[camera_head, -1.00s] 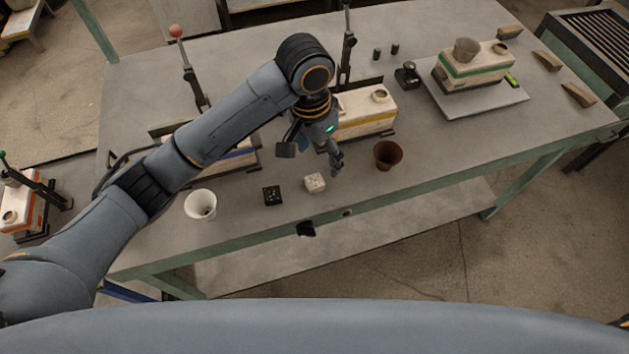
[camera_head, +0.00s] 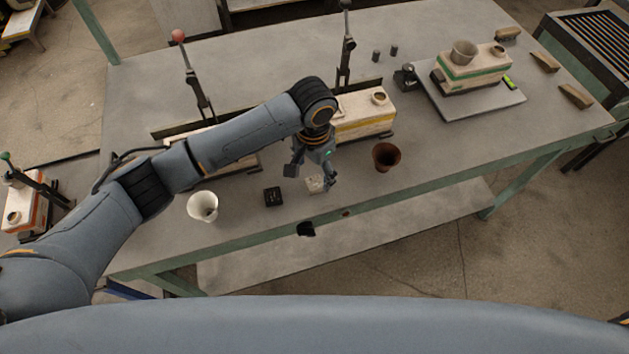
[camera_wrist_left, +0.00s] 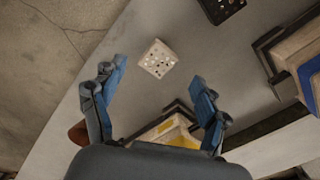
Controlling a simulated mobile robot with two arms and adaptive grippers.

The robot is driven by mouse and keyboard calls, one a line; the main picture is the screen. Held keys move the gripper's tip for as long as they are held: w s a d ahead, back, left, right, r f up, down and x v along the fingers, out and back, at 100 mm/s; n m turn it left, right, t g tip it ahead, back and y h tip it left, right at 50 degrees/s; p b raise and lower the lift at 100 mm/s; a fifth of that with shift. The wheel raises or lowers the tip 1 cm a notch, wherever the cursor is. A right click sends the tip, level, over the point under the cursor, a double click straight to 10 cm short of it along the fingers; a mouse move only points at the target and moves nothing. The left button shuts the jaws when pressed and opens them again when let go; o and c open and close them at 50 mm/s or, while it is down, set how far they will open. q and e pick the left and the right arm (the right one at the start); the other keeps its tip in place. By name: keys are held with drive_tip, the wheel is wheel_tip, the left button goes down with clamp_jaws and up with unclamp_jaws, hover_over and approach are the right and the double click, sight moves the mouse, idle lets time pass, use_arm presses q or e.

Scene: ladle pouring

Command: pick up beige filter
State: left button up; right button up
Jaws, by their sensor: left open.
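The beige filter (camera_head: 315,185) is a small pale block with holes in its top. It lies on the grey table near the front edge, and it also shows in the left wrist view (camera_wrist_left: 158,58), apart from the fingers. My left gripper (camera_head: 311,176) is above the filter, with a finger to each side of it in the head view. In the left wrist view the fingers (camera_wrist_left: 156,80) are spread wide and empty, with the filter beyond the gap between the tips. My right gripper is in neither view.
A black filter (camera_head: 273,197) lies left of the beige one. A white cup (camera_head: 203,207) stands further left, and a brown cup (camera_head: 386,157) stands to the right. A yellow-striped mould box (camera_head: 366,113) is behind. The table's front edge (camera_head: 350,213) is close.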

sight(314, 182)
use_arm(q)
drive_tip(key=shift+s+d+f, duration=0.1)
drive_tip(key=shift+f, duration=1.7)
drive_tip(key=c, duration=1.2)
drive_tip(key=shift+o, duration=0.2)
drive_tip(key=shift+r, duration=0.6)
drive_tip(key=s+d+r+b, duration=0.2)
drive_tip(key=s+d+r, duration=0.5)
drive_tip(key=s+r, duration=0.5)
drive_tip(key=shift+f, duration=0.1)
